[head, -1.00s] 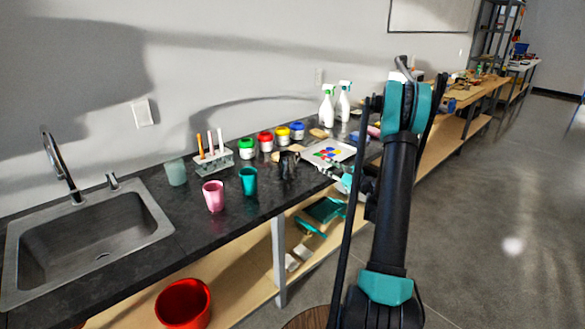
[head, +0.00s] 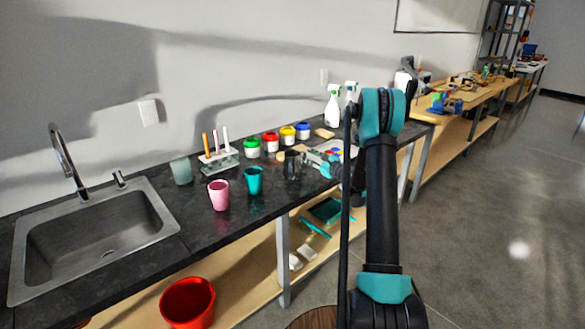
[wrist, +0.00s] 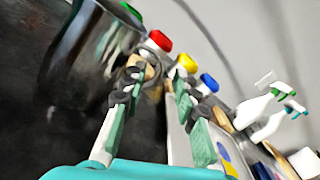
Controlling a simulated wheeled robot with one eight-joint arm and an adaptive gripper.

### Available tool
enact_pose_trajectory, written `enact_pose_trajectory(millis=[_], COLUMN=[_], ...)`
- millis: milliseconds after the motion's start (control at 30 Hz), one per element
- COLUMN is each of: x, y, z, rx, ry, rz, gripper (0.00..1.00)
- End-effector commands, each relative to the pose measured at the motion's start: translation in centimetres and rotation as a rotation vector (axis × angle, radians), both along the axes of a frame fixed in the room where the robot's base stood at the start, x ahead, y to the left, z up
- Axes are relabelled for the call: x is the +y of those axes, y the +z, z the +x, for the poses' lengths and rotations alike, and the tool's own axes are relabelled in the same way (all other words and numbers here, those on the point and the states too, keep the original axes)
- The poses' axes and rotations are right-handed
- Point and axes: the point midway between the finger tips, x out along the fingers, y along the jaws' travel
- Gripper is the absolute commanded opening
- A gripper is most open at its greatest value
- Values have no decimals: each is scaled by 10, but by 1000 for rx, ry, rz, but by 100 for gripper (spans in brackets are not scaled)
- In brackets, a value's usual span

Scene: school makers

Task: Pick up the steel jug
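The steel jug (head: 292,164) is a dark, shiny vessel standing upright on the black counter, right of the teal cup. In the wrist view its curved reflective body (wrist: 85,58) fills the upper left, and its handle seems to lie near the fingertips. My gripper (wrist: 155,82) is open, with its two fingers apart and pointing toward the handle side. In the head view my gripper (head: 322,163) is low, just right of the jug. Whether a finger touches the handle I cannot tell.
A teal cup (head: 253,181) and pink cup (head: 218,195) stand left of the jug. Several paint jars, such as the yellow-lidded one (head: 287,135), stand behind. Spray bottles (head: 333,105) are at the back right. A sink (head: 100,238) is at the left.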

Motion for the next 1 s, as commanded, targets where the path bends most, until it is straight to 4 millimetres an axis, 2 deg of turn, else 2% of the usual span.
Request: enact_pose_trajectory(millis=[33, 200, 400, 667, 1000], x=[8, 17, 17, 17, 17], y=[0, 0, 0, 0, 0], z=[6, 21, 22, 22, 21], rx=[0, 0, 0, 0, 0], ry=[4, 1, 0, 0, 0], rz=[0, 0, 0, 0, 0], gripper=[30, 30, 30, 0, 0])
